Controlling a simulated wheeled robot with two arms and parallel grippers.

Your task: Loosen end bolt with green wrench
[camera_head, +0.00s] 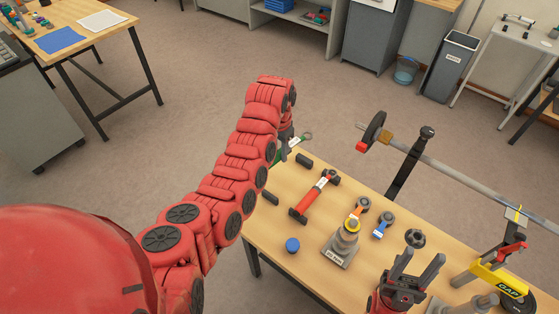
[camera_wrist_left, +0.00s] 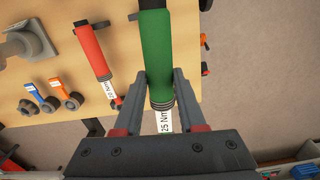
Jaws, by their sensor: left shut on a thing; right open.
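The green wrench (camera_head: 303,138) shows at the table's far left edge in the head view, mostly hidden by my left arm. In the left wrist view its green handle (camera_wrist_left: 157,50) and a "25 Nm" label stand between the fingers. My left gripper (camera_wrist_left: 160,92) is shut on this handle. My right gripper (camera_head: 416,264) is open, fingers pointing up, at the table's front. A dark round knob or nut (camera_head: 415,238) shows just beyond its fingertips. A long metal bar (camera_head: 455,173) with a dark disc (camera_head: 374,130) runs across the right side. I cannot tell which part is the end bolt.
A red wrench (camera_head: 315,195) lies on the wooden table (camera_head: 270,228). Orange (camera_head: 357,213) and blue (camera_head: 383,225) tools, a grey stand (camera_head: 342,248) and a blue cap (camera_head: 292,245) are near it. A yellow "GAP" piece (camera_head: 497,279) is at the right.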

